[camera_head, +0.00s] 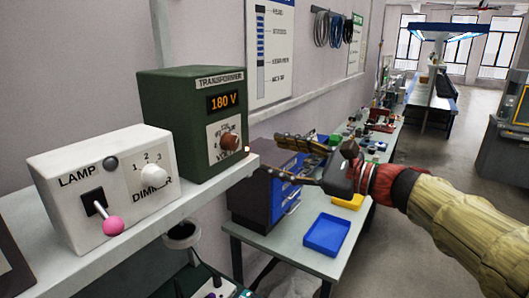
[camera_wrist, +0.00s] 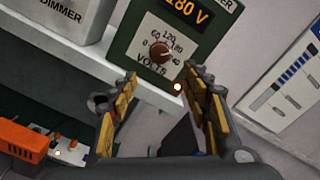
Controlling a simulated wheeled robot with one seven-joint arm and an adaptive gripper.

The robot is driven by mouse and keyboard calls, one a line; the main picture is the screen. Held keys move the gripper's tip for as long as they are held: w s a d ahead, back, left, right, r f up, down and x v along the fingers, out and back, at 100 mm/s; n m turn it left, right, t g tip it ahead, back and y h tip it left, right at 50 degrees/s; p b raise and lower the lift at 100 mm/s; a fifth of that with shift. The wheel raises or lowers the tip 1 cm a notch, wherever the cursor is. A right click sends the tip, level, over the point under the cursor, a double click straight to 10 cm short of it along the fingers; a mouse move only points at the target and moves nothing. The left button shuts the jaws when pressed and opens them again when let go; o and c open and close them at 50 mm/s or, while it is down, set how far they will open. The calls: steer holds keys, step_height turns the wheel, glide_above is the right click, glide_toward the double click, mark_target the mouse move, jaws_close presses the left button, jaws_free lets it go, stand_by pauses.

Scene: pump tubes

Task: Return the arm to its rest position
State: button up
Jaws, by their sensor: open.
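My gripper (camera_head: 303,160) is open and empty in the head view, to the right of the green transformer box (camera_head: 190,130). My arm reaches in from the right edge. In the wrist view my gripper (camera_wrist: 160,95) has its two fingers spread, with the transformer's brown knob (camera_wrist: 160,51) beyond and between them, apart from the fingertips. The transformer display reads 180 V, and a small orange light glows at its lower right corner.
A white lamp dimmer box (camera_head: 110,185) with a pink-tipped lever stands on the shelf (camera_head: 120,252) left of the transformer. Open floor lies at right.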

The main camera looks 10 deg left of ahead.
steer(key=shift+s+d, duration=0.15)
steer(key=shift+d, duration=0.15)
steer(key=s+d+f+n+g+h, duration=0.1)
steer(key=s+d+f+n+h, duration=0.15)
steer(key=f, duration=0.45)
steer(key=s+d+f+n+g+h, duration=0.1)
steer(key=s+d+f+n+h, duration=0.2)
steer(key=f, duration=0.5)
steer(key=s+d+f+n+g+h, duration=0.1)
steer(key=s+d+f+n+h, duration=0.15)
steer(key=s+f, duration=0.35)
steer(key=s+d+f+n+h+b, duration=0.1)
steer(key=s+d+f+n+h, duration=0.3)
steer(key=s+d, duration=0.3)
steer(key=s+d+f+n+t+h+b, duration=0.1)
steer(key=s+d+f+n+h+b, duration=0.1)
steer(key=s+d+f, duration=0.4)
steer(key=shift+s+d+n+t+h, duration=0.3)
steer(key=shift+s+d+n+h, duration=0.8)
steer(key=shift+d, duration=1.25)
steer(key=shift+w+f, duration=0.15)
steer(key=shift+w, duration=0.15)
